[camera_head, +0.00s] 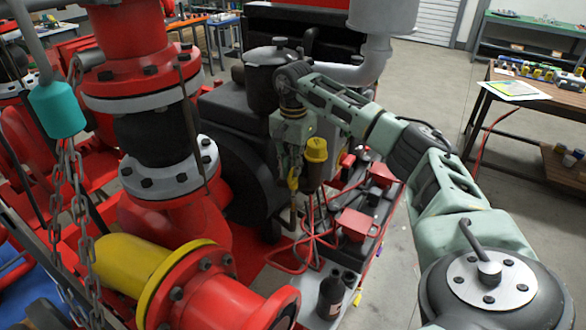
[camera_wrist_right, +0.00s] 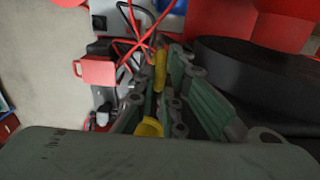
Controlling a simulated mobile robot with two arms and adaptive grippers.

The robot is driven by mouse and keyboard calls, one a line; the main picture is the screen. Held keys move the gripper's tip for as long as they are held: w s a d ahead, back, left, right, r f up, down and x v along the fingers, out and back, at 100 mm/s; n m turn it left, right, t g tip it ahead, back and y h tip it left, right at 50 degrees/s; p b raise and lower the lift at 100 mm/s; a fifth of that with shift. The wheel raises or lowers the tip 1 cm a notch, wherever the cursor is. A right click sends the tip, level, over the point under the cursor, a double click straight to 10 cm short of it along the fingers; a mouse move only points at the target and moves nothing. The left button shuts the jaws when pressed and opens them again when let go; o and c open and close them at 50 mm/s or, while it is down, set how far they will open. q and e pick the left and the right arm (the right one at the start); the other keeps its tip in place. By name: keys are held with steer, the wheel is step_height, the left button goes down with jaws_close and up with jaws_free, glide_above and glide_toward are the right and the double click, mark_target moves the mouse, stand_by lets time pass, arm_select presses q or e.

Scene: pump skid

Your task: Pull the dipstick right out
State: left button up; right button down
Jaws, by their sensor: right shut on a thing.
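The dipstick has a yellow handle (camera_head: 293,180), low on the engine's near side in the head view. My right gripper (camera_head: 291,160) reaches down over it from above, and its fingers are shut on the handle. In the right wrist view the yellow handle (camera_wrist_right: 160,72) lies between the two finger linkages. A thin brownish length shows below the handle in the head view. I cannot tell how much of the dipstick sits in its tube. My left gripper is not in view.
A yellow cap (camera_head: 316,150) stands just right of my right gripper. The dark engine (camera_head: 225,115) is behind and left. Red cables (camera_head: 300,255) and a red battery clamp (camera_head: 354,224) lie below right. A dark bottle (camera_head: 330,297) stands in front.

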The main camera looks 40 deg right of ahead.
steer(key=shift+f, duration=0.1)
steer(key=c, duration=1.9)
jaws_free()
steer(key=shift+s+d, duration=0.1)
steer(key=shift+s, duration=0.05)
steer(key=shift+r, duration=0.4)
step_height(320, 180, up, 11)
steer(key=shift+r, duration=0.15)
